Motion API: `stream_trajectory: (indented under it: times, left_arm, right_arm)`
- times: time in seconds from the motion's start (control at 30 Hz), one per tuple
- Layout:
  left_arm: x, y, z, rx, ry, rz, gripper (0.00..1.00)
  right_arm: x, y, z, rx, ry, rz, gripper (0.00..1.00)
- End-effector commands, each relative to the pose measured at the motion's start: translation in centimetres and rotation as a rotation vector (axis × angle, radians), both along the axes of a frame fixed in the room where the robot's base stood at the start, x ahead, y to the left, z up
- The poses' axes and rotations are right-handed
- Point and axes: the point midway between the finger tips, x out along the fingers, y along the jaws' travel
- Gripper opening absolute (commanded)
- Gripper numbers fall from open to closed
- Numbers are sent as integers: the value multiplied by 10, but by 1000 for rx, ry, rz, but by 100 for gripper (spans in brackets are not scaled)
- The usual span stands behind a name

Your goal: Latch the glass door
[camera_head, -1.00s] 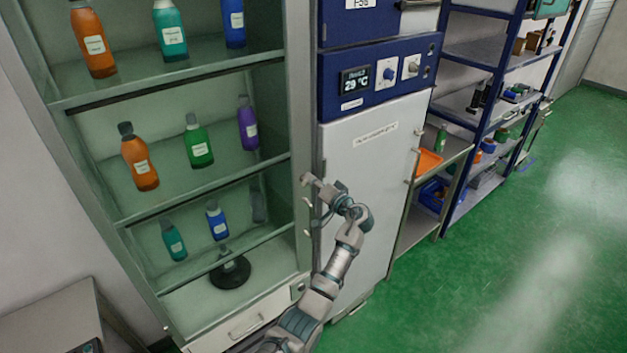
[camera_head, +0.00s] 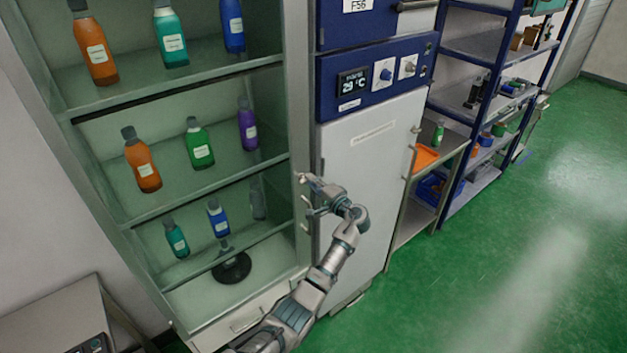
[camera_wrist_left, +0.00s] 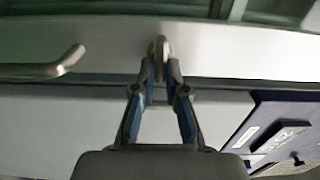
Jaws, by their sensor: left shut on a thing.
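The glass door (camera_head: 215,165) fronts the tall cabinet at the left of the head view and looks shut, though a small gap cannot be ruled out. My left gripper (camera_head: 304,180) is at the metal right-hand stile of the door (camera_head: 297,120). In the left wrist view, my left gripper (camera_wrist_left: 158,78) is shut on a small rounded metal latch piece (camera_wrist_left: 160,45) on the stile. Its fingertips hide the lower part of this piece, so its turn is hard to tell. A bar handle (camera_wrist_left: 45,68) is to the left, apart from the fingers. My right gripper is out of view.
Several bottles stand on shelves behind the glass, including an orange bottle (camera_head: 142,162). A white-doored unit with a blue control panel (camera_head: 380,75) adjoins the cabinet's right side. A blue-framed rack (camera_head: 480,110) stands farther right. The green floor (camera_head: 520,260) is clear.

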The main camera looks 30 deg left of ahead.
Motion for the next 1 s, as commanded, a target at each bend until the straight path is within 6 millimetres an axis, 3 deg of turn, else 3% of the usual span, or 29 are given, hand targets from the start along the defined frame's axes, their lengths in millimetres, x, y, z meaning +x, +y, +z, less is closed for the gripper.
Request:
stream_trajectory:
  times: [0.5, 0.53, 0.63, 1.0]
  left_arm:
    - [0, 2, 2, 11, 17, 0, 0]
    - [0, 2, 2, 11, 16, 0, 15]
    - [0, 2, 2, 11, 16, 0, 38]
    - [-3, -8, 2, 11, 16, -2, 38]
  right_arm:
    - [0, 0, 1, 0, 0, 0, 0]
    - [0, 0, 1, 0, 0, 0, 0]
    - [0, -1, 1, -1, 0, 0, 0]
    - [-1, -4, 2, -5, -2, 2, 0]
